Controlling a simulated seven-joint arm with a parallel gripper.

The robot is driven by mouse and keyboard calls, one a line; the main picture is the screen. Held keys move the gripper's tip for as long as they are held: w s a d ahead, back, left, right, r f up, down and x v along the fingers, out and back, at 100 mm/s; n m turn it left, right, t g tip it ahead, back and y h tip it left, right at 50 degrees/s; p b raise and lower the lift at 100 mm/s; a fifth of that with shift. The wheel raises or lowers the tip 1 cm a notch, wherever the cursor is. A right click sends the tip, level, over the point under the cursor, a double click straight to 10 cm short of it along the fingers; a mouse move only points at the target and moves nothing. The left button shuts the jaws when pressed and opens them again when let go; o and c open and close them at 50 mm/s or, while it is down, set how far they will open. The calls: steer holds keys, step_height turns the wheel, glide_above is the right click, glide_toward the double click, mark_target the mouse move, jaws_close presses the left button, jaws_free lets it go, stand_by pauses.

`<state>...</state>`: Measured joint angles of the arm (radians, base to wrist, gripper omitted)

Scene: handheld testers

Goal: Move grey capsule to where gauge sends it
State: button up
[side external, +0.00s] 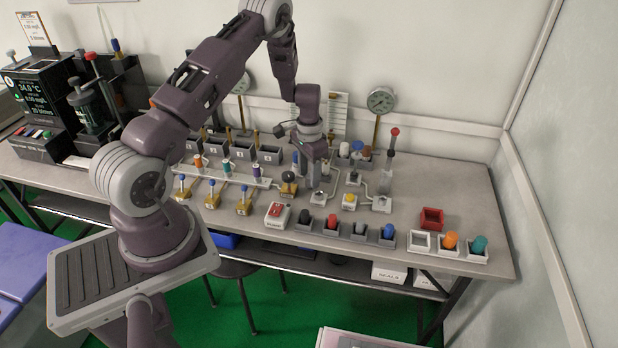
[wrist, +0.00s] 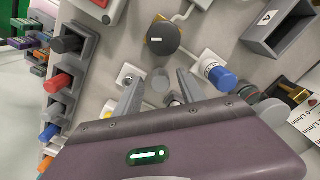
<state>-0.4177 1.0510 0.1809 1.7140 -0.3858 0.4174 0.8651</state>
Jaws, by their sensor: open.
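A grey capsule (side external: 360,229) stands in the front row of holders, between a red capsule (side external: 332,221) and a blue capsule (side external: 388,231). In the wrist view, the grey capsule (wrist: 58,108) is at the left, below the red one. A round dial gauge (side external: 381,100) stands on a post at the back; another gauge (side external: 241,83) is partly behind my arm. My gripper (side external: 315,187) is over the bench apparatus, behind the capsule row. In the wrist view, my gripper (wrist: 160,84) has its fingers apart, with a small round grey part (wrist: 168,98) visible between them; contact is unclear.
A black knob (wrist: 164,38) and a blue-topped fitting (wrist: 216,73) are close to the fingers. A red bin (side external: 432,218) and a white holder (side external: 421,241) stand at the right, beside orange (side external: 451,240) and teal (side external: 479,244) capsules. Grey lettered bins (side external: 270,155) line the back.

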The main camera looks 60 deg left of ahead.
step_height(320, 180, up, 11)
steer(key=s+d+r+t, duration=0.1)
steer(key=s+d+r, duration=0.1)
steer(key=d+r, duration=0.45)
steer(key=s+d+r+t, duration=0.1)
steer(key=d+r, duration=0.3)
steer(key=r, duration=0.5)
steer(key=s+d+r+t, duration=0.1)
steer(key=s+d+r, duration=0.3)
steer(key=s, duration=0.3)
steer(key=s+d+r+t, duration=0.1)
steer(key=s+d+r, duration=0.3)
steer(key=s+d, duration=0.2)
steer(key=shift+s+d+r, duration=0.35)
steer(key=shift+s+d, duration=0.05)
steer(key=shift+s, duration=0.4)
steer(key=shift+o, duration=0.5)
steer(key=s+d+t, duration=0.1)
steer(key=s, duration=0.6)
steer(key=shift+s+d+f+t, duration=0.25)
steer(key=shift+d+f+t, duration=0.05)
steer(key=shift+d+f, duration=0.1)
steer(key=shift+w, duration=0.15)
